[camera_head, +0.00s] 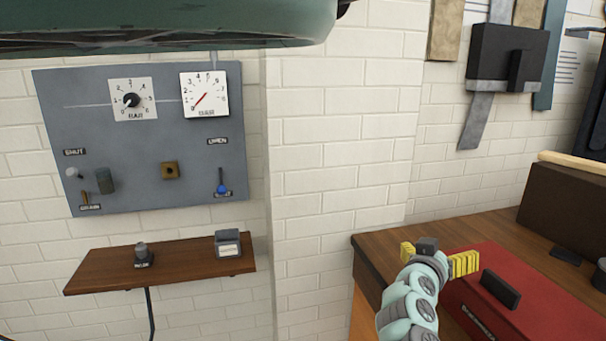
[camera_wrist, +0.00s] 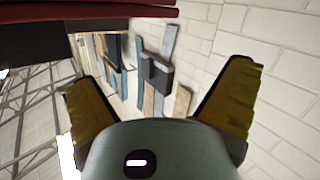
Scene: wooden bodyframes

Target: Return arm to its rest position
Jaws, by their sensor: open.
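My gripper (camera_head: 440,262) shows in the head view at the lower right, at the end of my pale green arm. Its yellow fingers are spread apart with nothing visible between them. It is in front of the wooden workbench (camera_head: 380,248) and the red case (camera_head: 540,318); I cannot tell how high above them it is. In the wrist view my gripper (camera_wrist: 165,98) shows both yellow fingers wide apart, with the brick wall and hanging tools beyond.
A grey panel (camera_head: 130,170) with two dials hangs on the brick wall at left, above a small wooden shelf (camera_head: 105,270). A dark wall-mounted tool (camera_head: 505,55) hangs at upper right. A dark brown box (camera_head: 570,205) stands on the workbench. A green shape covers the top left.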

